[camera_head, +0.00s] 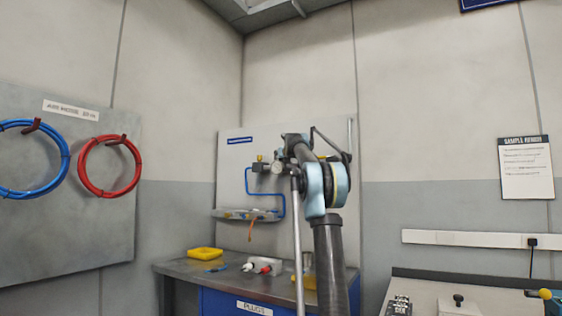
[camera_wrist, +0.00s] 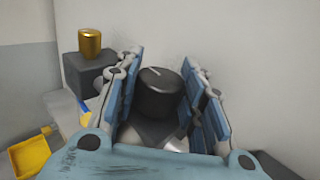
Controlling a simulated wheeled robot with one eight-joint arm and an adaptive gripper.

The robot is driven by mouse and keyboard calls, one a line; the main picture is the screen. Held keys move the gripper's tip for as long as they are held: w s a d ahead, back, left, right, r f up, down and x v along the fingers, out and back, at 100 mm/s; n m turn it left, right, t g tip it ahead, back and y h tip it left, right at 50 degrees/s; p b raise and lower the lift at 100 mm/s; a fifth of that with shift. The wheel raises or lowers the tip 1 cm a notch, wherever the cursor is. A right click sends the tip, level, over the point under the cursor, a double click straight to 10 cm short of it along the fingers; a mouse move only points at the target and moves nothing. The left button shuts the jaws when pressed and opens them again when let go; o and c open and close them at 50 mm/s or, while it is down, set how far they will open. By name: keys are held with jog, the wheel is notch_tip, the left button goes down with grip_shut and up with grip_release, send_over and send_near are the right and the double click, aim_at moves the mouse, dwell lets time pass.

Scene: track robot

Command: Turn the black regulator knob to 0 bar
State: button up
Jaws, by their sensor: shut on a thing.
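The black regulator knob (camera_wrist: 158,92) is a dark cylinder with a pale pointer line on its top, seen in the wrist view. My gripper (camera_wrist: 165,85) has its blue-padded fingers on either side of the knob and is shut on it. The pointer line lies near the top's far edge, tilted slightly. In the head view my arm covers the knob. A round gauge (camera_head: 277,167) shows just left of my arm there; its reading is too small to tell.
A brass cylinder (camera_wrist: 90,42) on a grey block stands left of the knob. Blue tubing (camera_head: 282,205) runs below the gauge, above a shelf (camera_head: 235,214). The bench (camera_head: 180,268) holds a yellow tray (camera_head: 205,253) and small red and white items (camera_head: 265,265).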

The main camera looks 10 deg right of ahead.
jog(key=shift+d+n+g+y, duration=0.1)
jog(key=shift+n+g+y, duration=0.25)
jog(key=shift+n+y, duration=0.7)
jog(key=shift+n+g+y, duration=0.35)
jog(key=shift+n+y, duration=0.2)
jog(key=shift+y, duration=1.2)
jog(key=o, duration=1.1)
jog(key=v, duration=1.2)
